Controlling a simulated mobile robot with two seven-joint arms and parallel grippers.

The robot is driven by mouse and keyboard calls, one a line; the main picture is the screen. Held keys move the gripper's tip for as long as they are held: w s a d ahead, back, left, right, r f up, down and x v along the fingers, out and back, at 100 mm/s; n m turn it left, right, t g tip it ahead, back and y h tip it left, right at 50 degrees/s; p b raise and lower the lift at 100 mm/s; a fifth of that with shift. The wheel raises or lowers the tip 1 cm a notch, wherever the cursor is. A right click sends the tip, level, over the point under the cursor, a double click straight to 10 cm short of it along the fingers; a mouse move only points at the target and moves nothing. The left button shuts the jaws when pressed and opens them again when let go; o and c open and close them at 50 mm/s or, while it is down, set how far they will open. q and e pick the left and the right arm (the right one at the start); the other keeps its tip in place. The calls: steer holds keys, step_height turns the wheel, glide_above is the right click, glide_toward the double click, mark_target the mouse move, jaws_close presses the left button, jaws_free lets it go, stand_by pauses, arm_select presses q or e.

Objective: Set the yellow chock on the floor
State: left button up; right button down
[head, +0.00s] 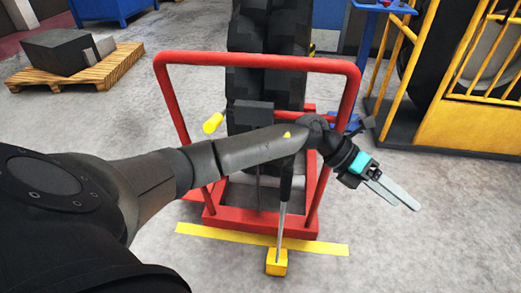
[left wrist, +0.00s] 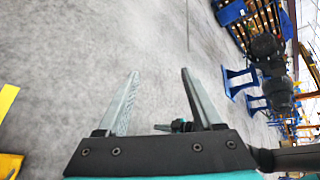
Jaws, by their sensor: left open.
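The yellow chock (head: 276,262) is a small block on the floor in front of the red cart, by the yellow floor stripe. A thin rod with a black grip (head: 286,185) rises from it, partly covered by my arm. A yellow piece at the lower left edge of the left wrist view (left wrist: 9,166) looks like the chock. My left gripper (head: 404,204) is open and empty, above the floor to the right of the cart and apart from the chock.
A yellow cage (head: 450,125) stands at the right. A pallet (head: 85,77) with grey blocks lies at the far left. The floor at the lower right is clear.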

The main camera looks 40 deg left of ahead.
arm_select(q)
steer(key=w+a+n+t, duration=0.2)
steer(key=w+n+t, duration=0.3)
steer(key=n+t, duration=0.9)
steer(key=s+a+f+n+g+y, duration=0.1)
steer(key=s+a+f+n+y, duration=0.1)
steer(key=a+f+n+y, duration=0.4)
steer(key=s+a+f+n+g+y, duration=0.1)
steer(key=a+f+n+y, duration=0.25)
steer(key=f+n, duration=0.45)
steer(key=s+a+f+n+g+y, duration=0.35)
steer(key=s+f+n+g, duration=0.2)
steer(key=s+f, duration=0.5)
steer(key=s+d+f+n+g, duration=0.1)
steer(key=s+f+n+g, duration=0.1)
steer(key=s, duration=0.6)
steer(key=s+f+n+g, duration=0.3)
steer(key=s+f, duration=0.3)
steer(key=s, duration=0.3)
steer(key=shift+d+f+g, duration=0.4)
steer(key=shift+g, duration=0.35)
